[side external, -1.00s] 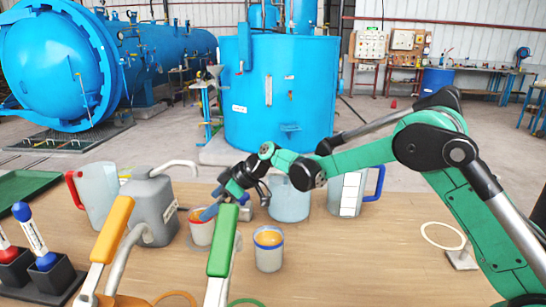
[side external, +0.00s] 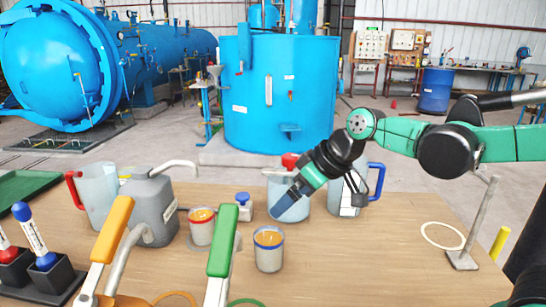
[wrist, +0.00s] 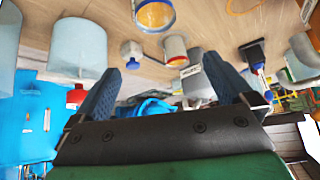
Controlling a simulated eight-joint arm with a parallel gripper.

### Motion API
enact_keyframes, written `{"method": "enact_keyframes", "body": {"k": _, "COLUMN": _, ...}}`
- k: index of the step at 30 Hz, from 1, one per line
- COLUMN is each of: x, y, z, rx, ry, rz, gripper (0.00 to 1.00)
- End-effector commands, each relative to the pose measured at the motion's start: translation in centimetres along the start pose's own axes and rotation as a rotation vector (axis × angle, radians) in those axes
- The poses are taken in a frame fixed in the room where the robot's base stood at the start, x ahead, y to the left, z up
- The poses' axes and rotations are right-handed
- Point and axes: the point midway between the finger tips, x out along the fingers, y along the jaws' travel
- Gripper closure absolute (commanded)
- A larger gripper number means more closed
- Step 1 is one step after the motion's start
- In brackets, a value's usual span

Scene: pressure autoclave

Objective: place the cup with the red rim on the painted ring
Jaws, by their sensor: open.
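The cup with the red rim (side external: 201,229) stands upright on the table, left of centre, with orange contents; it also shows in the wrist view (wrist: 176,52). The pale painted ring (side external: 443,236) lies bare on the right part of the table. My gripper (side external: 287,207) is open and empty, to the right of the red-rimmed cup and apart from it. Its blue fingers point down and left and overlap the clear beaker in the side view. In the wrist view the gap between the fingers (wrist: 160,76) is empty.
A blue-rimmed cup (side external: 268,251) stands near the red-rimmed one. A blue-knobbed object (side external: 243,207), a clear beaker (side external: 275,189), a blue-handled jug (side external: 345,197) and a grey jug (side external: 154,210) stand behind. A metal post (side external: 478,222) rises beside the ring. The table between cups and ring is clear.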

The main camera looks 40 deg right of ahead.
Motion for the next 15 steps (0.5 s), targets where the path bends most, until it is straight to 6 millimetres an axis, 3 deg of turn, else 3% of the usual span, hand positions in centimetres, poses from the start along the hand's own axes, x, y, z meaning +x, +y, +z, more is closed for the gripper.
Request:
{"method": "enact_keyframes", "body": {"k": 3, "x": -1.3, "y": 0.0, "z": 3.4, "rx": 0.084, "ry": -0.003, "rz": 0.078, "gripper": 0.00}}
{"method": "enact_keyframes", "body": {"k": 6, "x": -1.7, "y": 0.2, "z": 5.5, "rx": 0.139, "ry": 0.004, "rz": 0.128, "gripper": 0.00}}
{"method": "enact_keyframes", "body": {"k": 10, "x": -1.9, "y": 0.4, "z": 6.9, "rx": 0.182, "ry": 0.011, "rz": 0.163, "gripper": 0.00}}
{"method": "enact_keyframes", "body": {"k": 15, "x": -1.9, "y": 0.5, "z": 7.2, "rx": 0.194, "ry": 0.014, "rz": 0.174, "gripper": 0.00}}
